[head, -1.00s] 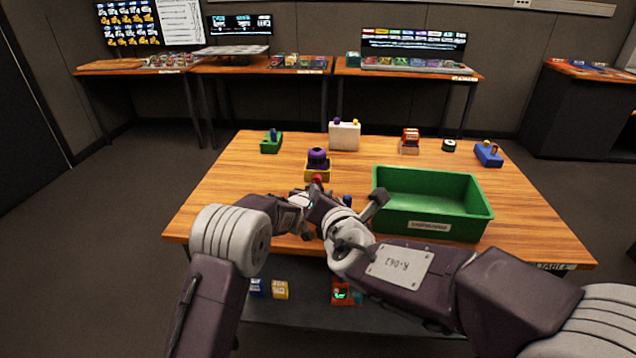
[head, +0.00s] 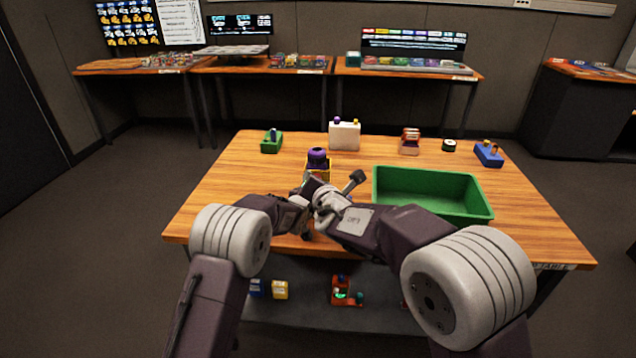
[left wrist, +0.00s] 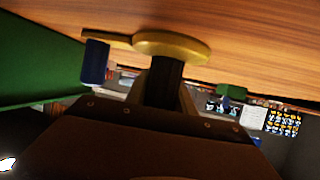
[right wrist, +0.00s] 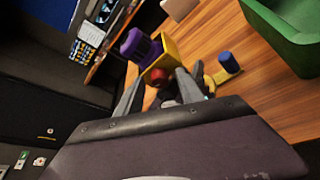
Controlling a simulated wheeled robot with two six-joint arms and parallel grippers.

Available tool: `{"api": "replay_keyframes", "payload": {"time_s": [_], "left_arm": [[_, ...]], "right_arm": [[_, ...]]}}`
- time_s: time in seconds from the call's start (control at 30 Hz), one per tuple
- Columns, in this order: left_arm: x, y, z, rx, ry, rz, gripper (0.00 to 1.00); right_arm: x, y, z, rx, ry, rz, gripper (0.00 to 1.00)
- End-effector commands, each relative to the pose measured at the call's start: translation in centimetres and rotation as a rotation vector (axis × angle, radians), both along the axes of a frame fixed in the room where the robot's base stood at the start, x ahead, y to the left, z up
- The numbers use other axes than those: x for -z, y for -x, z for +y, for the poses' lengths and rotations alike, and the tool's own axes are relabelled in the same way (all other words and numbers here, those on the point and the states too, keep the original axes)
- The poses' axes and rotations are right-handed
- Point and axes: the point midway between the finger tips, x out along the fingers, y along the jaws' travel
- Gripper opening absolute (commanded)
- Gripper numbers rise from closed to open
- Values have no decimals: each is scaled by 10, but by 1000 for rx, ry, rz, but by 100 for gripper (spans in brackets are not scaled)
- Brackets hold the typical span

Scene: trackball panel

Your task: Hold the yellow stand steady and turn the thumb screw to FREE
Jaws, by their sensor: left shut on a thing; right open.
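The yellow stand (head: 325,171) carries a purple ball (head: 317,157) and stands on the wooden table. In the right wrist view the stand (right wrist: 168,55) shows its purple ball (right wrist: 140,46) and the red thumb screw (right wrist: 158,77). My right gripper (right wrist: 158,90) is open, with its fingers on either side of the red screw; contact cannot be told. My left gripper (left wrist: 165,85) is shut on a dark post under a round yellow piece (left wrist: 172,46), which has an arm with a blue peg (left wrist: 95,62). In the head view my grippers hide the screw. No FREE mark is legible.
A green bin (head: 432,192) stands close on the right. Behind are a green block (head: 271,142), a white box (head: 345,135), a red item (head: 409,141) and a blue block (head: 488,154). The table's left side is clear.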

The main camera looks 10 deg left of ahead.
Motion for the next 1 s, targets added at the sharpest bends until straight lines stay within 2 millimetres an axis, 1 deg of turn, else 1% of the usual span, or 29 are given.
{"api": "replay_keyframes", "payload": {"time_s": [0.03, 0.07, 0.1, 0.17, 0.2, 0.37, 0.67, 0.97, 1.0], "left_arm": [[1, 0, 0, 0, 0, 1, 0], [0, 0, 0, 0, 0, 1, 0], [0, 0, 0, 0, 0, 1, 0], [0, 0, 0, 0, 0, 1, 0], [0, 0, 0, 0, 0, 1, 0], [0, 0, 0, 0, 0, 1, 0], [1, 0, 0, 0, 1, 1, 0], [1, 0, 0, 0, 1, 1, 0], [1, 0, 0, 0, 0, 2, 0]], "right_arm": [[0, 0, 0, 0, 0, 0, 39], [0, 0, 0, 0, 0, 0, 31], [0, 0, 0, 0, 0, 0, 20], [0, 0, 0, 0, 0, 0, 3], [0, 0, 0, 0, 0, 0, 0], [-1, 0, 0, 0, 13, -3, 0], [-2, 0, 1, 3, 131, -5, 0], [-2, 0, 1, 2, 138, -5, 0], [-2, 0, 1, 2, 138, -5, 30]]}}
